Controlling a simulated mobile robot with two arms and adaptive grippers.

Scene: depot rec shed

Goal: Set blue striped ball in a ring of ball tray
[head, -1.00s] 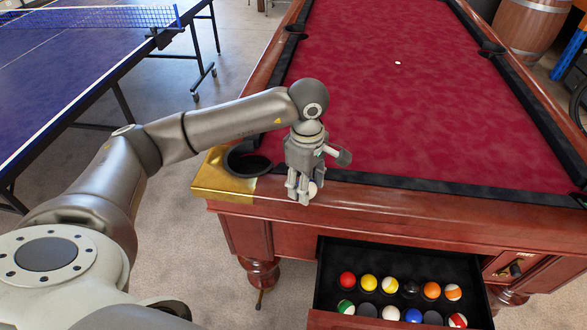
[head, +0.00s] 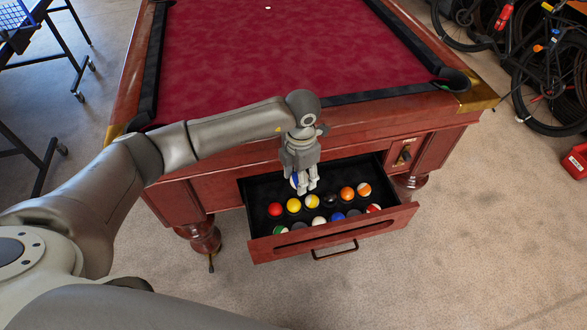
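My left gripper (head: 305,186) hangs fingers-down above the back part of the ball tray, an open dark drawer (head: 262,188) in the pool table's end. It is shut on the blue striped ball (head: 294,180), which shows blue and white at the fingers' left side and is partly hidden by them. The ball seems to be above the back row, near the yellow balls. In the tray's front row, two grey spots without a ball, one on the left (head: 299,226) and one on the right (head: 354,213), look like empty rings. My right gripper is not in view.
Two rows of balls fill most of the tray, including a red ball (head: 275,209), a black ball (head: 329,200) and a blue ball (head: 337,216). The pool table (head: 260,60) rises behind. Bicycles (head: 550,60) and a red can (head: 576,160) stand right. Floor in front is clear.

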